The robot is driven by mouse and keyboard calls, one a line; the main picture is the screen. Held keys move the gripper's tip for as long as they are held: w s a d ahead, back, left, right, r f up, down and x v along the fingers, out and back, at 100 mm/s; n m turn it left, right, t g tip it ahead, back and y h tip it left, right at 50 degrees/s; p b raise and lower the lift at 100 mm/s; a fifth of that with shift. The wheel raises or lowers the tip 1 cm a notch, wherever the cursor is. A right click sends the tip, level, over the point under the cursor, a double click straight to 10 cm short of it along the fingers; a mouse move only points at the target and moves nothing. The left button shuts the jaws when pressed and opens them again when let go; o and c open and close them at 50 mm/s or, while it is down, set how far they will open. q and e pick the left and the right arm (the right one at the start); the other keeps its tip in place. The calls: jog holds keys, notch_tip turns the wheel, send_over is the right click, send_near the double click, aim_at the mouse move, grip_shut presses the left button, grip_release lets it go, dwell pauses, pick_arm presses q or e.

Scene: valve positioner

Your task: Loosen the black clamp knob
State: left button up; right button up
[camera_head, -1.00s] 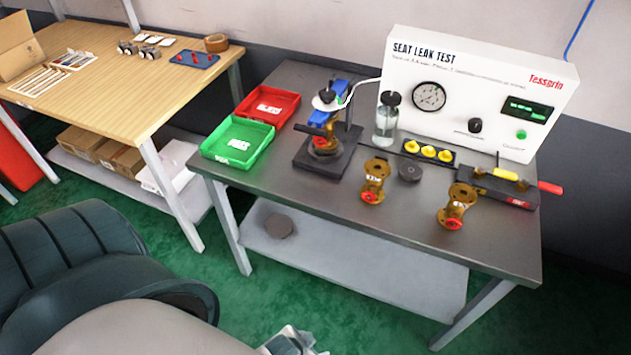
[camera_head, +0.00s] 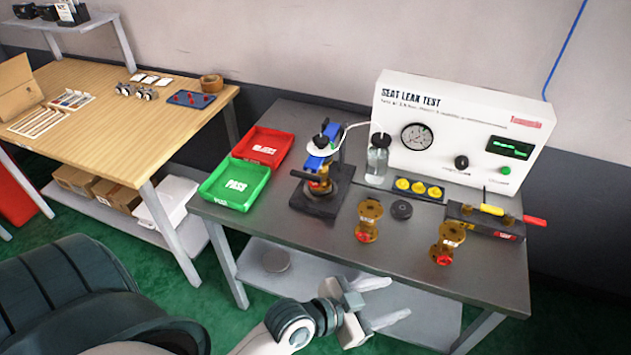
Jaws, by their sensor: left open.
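The black clamp knob (camera_head: 321,141) sits on top of the test fixture (camera_head: 322,190), at the rear middle of the grey workbench. A blue part (camera_head: 318,162) of the fixture is just below the knob, and a brass valve body (camera_head: 320,185) with red stands under it on the dark base. My left gripper (camera_head: 398,299) is at the bottom of the head view, in front of the bench's front edge. Its two pale fingers are spread apart with nothing between them, well away from the knob. My right gripper is not in view.
Green PASS tray (camera_head: 236,184) and red tray (camera_head: 262,145) lie left of the fixture. A clear bottle (camera_head: 377,160) stands right of it, near the white test panel (camera_head: 455,125). Brass valves (camera_head: 368,220) and (camera_head: 447,242) stand in front. A thin white hose runs above the fixture.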

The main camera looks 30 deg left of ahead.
pick_arm(q)
jog(key=w+r+n+t, duration=0.1)
jog(key=w+r+t, duration=0.4)
jog(key=r, duration=0.4)
jog(key=w+r+t, duration=0.4)
jog(key=r, duration=0.6)
jog(key=w+a+r+n+t+y, duration=0.2)
jog(key=w+a+n+y, duration=0.15)
jog(key=a+y, duration=0.2)
jog(key=w+a+r+n+t+y, duration=0.1)
jog(key=w+a+r+n+y, duration=0.1)
jog(key=a+n+y, duration=0.4)
jog(key=w+a+f+n+g+y, duration=0.1)
jog(key=a+f+n+g+y, duration=0.6)
jog(key=a+f+g+y, duration=0.3)
jog(key=g, duration=0.2)
jog(key=shift+w+a+f+g, duration=0.15)
jog(key=shift+w+a+g, duration=0.2)
jog(key=shift+g, duration=0.05)
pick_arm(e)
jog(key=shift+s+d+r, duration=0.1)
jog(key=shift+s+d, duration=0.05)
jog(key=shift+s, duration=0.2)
pick_arm(q)
jog(key=shift+a, duration=0.1)
